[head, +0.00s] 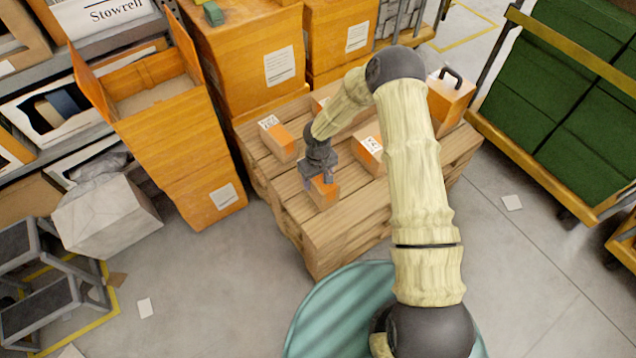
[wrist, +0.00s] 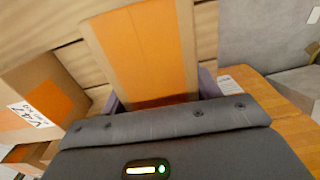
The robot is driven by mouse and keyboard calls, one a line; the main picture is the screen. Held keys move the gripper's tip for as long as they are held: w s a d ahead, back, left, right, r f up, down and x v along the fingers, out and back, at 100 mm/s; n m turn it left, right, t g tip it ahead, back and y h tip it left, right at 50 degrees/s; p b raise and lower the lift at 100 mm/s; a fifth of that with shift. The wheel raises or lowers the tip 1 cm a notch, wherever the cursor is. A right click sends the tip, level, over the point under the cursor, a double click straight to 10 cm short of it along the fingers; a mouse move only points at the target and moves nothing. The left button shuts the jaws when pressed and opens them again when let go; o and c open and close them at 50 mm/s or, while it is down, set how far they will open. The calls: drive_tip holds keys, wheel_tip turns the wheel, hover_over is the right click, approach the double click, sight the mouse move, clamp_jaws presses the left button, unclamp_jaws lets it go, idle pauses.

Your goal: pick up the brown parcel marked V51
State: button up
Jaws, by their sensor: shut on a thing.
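My gripper (head: 321,180) is shut on a small brown parcel (head: 324,195) with an orange band, near the front left edge of the wooden crate (head: 345,225). In the wrist view the parcel (wrist: 145,45) sits between the two fingers of my gripper (wrist: 162,95). No marking shows on its visible faces, so I cannot read whether it is V51. I cannot tell whether it is clear of the crate top.
Similar parcels stand on the crate: one at the left (head: 278,140) and one behind the gripper (head: 368,153). A labelled parcel (wrist: 40,105) is close by in the wrist view. Orange bins (head: 185,130) stand left, a cart with green boxes (head: 560,90) right.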

wheel_tip(320, 180, up, 6)
drive_tip(key=shift+f+p, duration=0.1)
drive_tip(key=shift+p, duration=0.25)
